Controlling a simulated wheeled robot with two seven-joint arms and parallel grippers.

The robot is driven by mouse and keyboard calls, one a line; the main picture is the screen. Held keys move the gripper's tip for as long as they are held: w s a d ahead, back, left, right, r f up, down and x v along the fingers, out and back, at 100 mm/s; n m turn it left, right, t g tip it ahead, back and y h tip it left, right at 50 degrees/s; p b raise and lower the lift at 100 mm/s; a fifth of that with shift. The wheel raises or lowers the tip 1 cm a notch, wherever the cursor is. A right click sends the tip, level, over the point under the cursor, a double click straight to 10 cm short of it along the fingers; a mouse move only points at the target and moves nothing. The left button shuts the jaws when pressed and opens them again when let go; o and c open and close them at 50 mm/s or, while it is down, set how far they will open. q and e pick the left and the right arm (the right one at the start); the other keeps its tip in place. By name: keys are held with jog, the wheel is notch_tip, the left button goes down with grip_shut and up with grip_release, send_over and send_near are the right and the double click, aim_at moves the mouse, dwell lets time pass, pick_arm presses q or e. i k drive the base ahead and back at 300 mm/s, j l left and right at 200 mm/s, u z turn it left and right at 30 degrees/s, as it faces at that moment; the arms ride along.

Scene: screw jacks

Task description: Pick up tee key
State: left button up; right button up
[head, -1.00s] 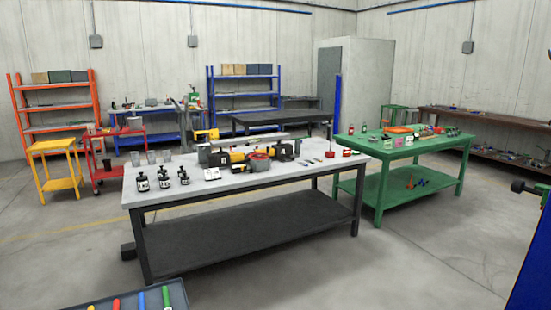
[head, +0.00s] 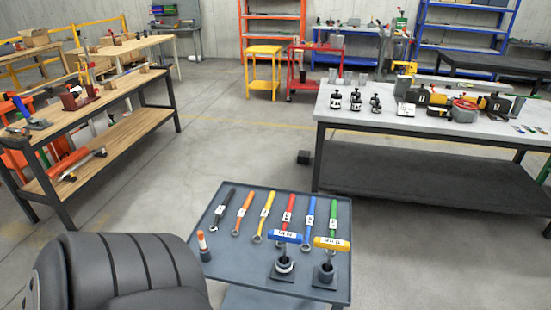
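Two tee keys stand upright in dark square-based holders on a grey tray cart (head: 215,258). One tee key has a blue handle (head: 285,237) with a white label. The other tee key has a yellow handle (head: 331,243) with a white label, to the right of the blue one. Their shafts go down into the holders, so their lower ends are hidden. Neither of my grippers is in view.
Several ring-ended wrenches with coloured handles, such as a red one (head: 287,210), lie behind the tee keys.

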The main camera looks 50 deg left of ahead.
aim_at(332, 245)
jog(key=u, duration=1.1)
